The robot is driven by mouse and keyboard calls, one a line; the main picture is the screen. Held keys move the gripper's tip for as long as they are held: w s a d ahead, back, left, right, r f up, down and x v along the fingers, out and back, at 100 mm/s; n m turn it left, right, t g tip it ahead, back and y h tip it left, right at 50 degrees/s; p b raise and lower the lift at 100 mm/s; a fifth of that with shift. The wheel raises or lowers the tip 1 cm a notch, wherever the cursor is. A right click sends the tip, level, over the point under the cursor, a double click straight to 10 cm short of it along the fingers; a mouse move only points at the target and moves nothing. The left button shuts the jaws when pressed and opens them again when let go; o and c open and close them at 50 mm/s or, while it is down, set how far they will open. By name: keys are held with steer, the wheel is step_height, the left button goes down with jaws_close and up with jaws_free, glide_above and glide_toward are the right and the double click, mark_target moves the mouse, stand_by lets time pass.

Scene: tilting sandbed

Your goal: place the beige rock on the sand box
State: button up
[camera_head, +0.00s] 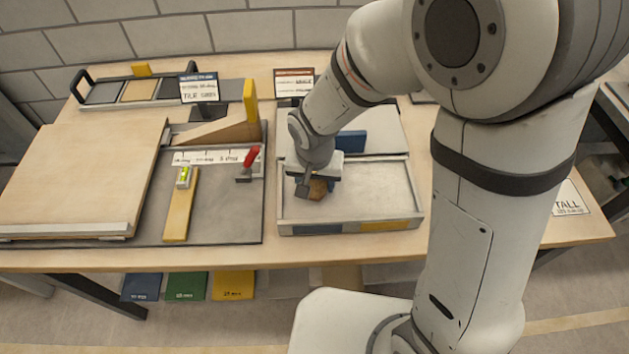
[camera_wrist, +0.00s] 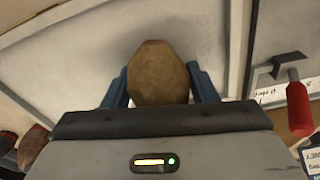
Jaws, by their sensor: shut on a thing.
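My gripper (camera_head: 309,188) is over the left part of the sand box (camera_head: 375,190), a shallow grey-floored tray with a low rim. Its jaws are shut on a brownish-beige rock (camera_head: 318,188). In the wrist view the rock (camera_wrist: 158,75) sits between the two blue fingers (camera_wrist: 160,87), with the pale sand box floor (camera_wrist: 70,60) behind it. I cannot tell whether the rock touches that floor. The rock's underside is hidden.
A red-handled lever (camera_head: 250,158) stands just left of the sand box; its red handle (camera_wrist: 298,105) also shows in the wrist view. A blue block (camera_head: 351,141) is behind the box. A wooden tilting board (camera_head: 75,175) lies far left. The box's right half is clear.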

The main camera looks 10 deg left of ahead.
steer(key=shift+f, duration=0.2)
steer(key=shift+f, duration=0.15)
steer(key=o, duration=1.3)
